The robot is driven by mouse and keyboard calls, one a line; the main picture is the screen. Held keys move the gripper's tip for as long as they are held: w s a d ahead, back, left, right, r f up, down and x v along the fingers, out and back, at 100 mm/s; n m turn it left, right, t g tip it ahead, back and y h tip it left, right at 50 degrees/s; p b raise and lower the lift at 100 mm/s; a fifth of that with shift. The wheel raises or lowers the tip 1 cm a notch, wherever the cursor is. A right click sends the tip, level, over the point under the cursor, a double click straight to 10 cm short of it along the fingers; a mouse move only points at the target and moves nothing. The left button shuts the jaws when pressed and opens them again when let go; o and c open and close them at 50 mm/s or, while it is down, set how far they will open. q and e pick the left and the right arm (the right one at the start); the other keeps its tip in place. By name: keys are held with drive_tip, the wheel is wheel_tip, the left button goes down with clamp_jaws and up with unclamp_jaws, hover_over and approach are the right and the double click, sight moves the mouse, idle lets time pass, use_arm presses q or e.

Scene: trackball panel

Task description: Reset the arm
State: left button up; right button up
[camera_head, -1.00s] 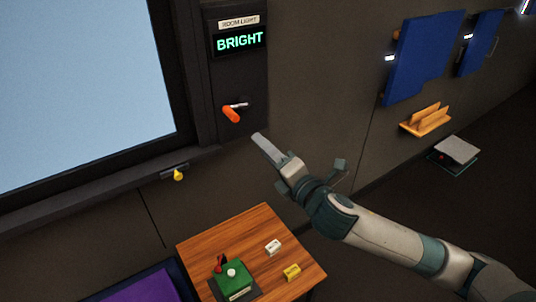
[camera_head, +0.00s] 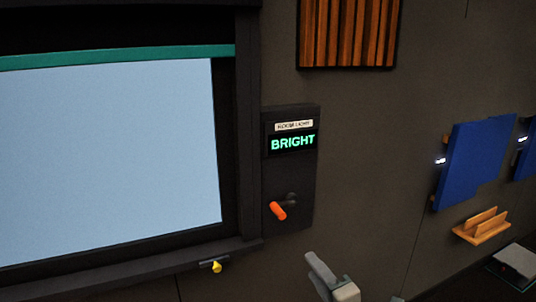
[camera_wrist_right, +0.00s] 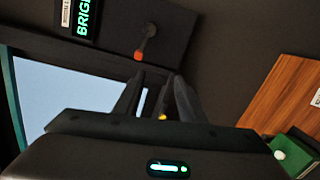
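My right gripper (camera_head: 322,268) shows at the bottom edge of the head view, below the switch panel and clear of it. Its arm is mostly out of the picture. In the right wrist view, its two dark fingers (camera_wrist_right: 158,78) stand apart with nothing between them, so it is open and empty. The orange-handled lever (camera_head: 278,211) on the room light panel (camera_head: 304,180) points down and to the left, and nothing touches it. The lever also shows beyond the fingertips in the right wrist view (camera_wrist_right: 149,32). The panel's display (camera_head: 292,142) reads BRIGHT. My left gripper is not in view.
A large pale screen (camera_head: 110,160) is left of the panel, with a yellow knob (camera_head: 216,267) below it. A wooden rack (camera_head: 482,226) and blue boards (camera_head: 477,165) are on the right wall. A wooden table (camera_wrist_right: 270,100) shows in the right wrist view.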

drive_tip(key=s+d+f+m+g+h, duration=0.2)
drive_tip(key=s+d+f+m+g, duration=0.1)
drive_tip(key=s+f+m, duration=0.6)
drive_tip(key=s+d+f+m+g+h, duration=0.25)
drive_tip(key=s+f+m, duration=0.3)
drive_tip(key=f, duration=0.55)
drive_tip(key=s+d+f+m+g, duration=0.3)
drive_tip(key=s+f+m, duration=0.1)
drive_tip(key=s, duration=0.6)
drive_tip(key=s+d+f+m+g, duration=0.25)
drive_tip(key=s+f+g, duration=0.2)
drive_tip(key=s, duration=0.65)
wheel_tip(320, 180, down, 28)
drive_tip(key=s+d+f+g+b, duration=0.1)
drive_tip(key=s+d+f+g, duration=0.1)
drive_tip(key=s+f, duration=1.7)
drive_tip(key=shift+d+f+h, duration=0.35)
drive_tip(key=shift+f, duration=0.1)
drive_tip(key=shift+s, duration=0.1)
